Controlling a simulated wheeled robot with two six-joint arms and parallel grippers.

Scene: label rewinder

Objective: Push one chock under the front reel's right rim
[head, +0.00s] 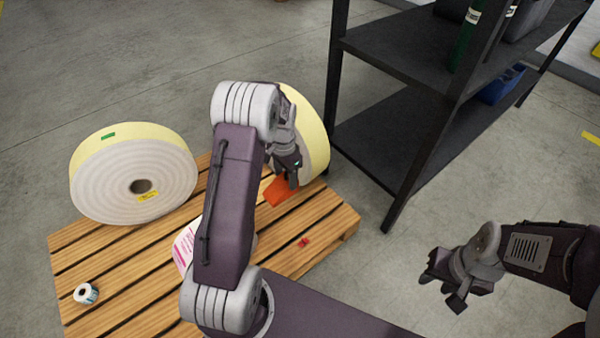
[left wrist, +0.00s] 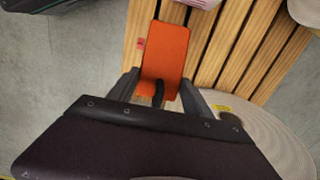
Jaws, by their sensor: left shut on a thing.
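An orange chock (head: 277,194) lies at the right part of the wooden pallet, by the lower edge of a yellow-sided reel (head: 312,130). My arm hides much of that reel. My left gripper (head: 290,178) reaches down and is shut on the chock. In the left wrist view, the chock (left wrist: 165,58) sticks out ahead of my left gripper (left wrist: 160,92), and a pale reel face (left wrist: 265,135) lies close to the right. Whether the chock touches the rim is hidden. My right gripper (head: 448,284) is open and empty, off the pallet.
The slatted pallet (head: 130,262) carries a small label roll (head: 86,293), a printed sheet (head: 184,247) partly behind my arm, and a small red item (head: 303,242). A dark metal shelf (head: 385,130) stands close behind on the right. Grey floor surrounds the pallet.

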